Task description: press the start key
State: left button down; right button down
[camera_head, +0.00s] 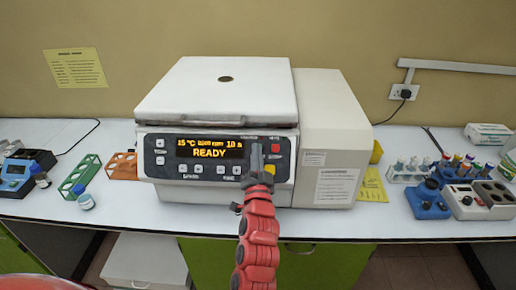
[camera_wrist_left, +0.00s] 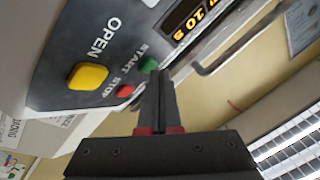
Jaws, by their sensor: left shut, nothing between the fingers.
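The centrifuge (camera_head: 216,98) stands on the bench with its lid down, and its display (camera_head: 210,148) reads READY. In the left wrist view, the green start key (camera_wrist_left: 149,64) shows just beyond my left gripper's tips (camera_wrist_left: 157,74). The red stop key (camera_wrist_left: 125,91) and the large yellow open key (camera_wrist_left: 87,76) lie to its left. In the head view, my left gripper (camera_head: 257,149) is shut and empty in front of the panel's right part and hides the start key. I cannot tell whether the tips touch the panel. My right gripper is out of view.
Left of the centrifuge are an orange rack (camera_head: 121,166), a green rack (camera_head: 79,174) and small bottles. To the right are a tube rack (camera_head: 408,176) and blue and grey devices (camera_head: 427,203). The bench front right of the centrifuge has some free room.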

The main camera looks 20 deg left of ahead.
pick_arm(q)
jog(key=shift+w+a+f+b, duration=0.1)
jog(key=shift+w+f+b, duration=0.15)
jog(key=shift+b, duration=0.1)
jog(key=shift+r, duration=0.1)
dwell(0.5)
jog(key=shift+s+d+r, duration=0.2)
jog(key=shift+s+r, duration=0.15)
jog(key=shift+s, duration=0.3)
jog(key=s+r, duration=0.1)
jog(key=s+r+p, duration=0.1)
jog(key=s+d, duration=0.1)
jog(key=s, duration=0.1)
jog(key=shift+d+r, duration=0.1)
jog(key=shift+r, duration=0.3)
dwell(0.5)
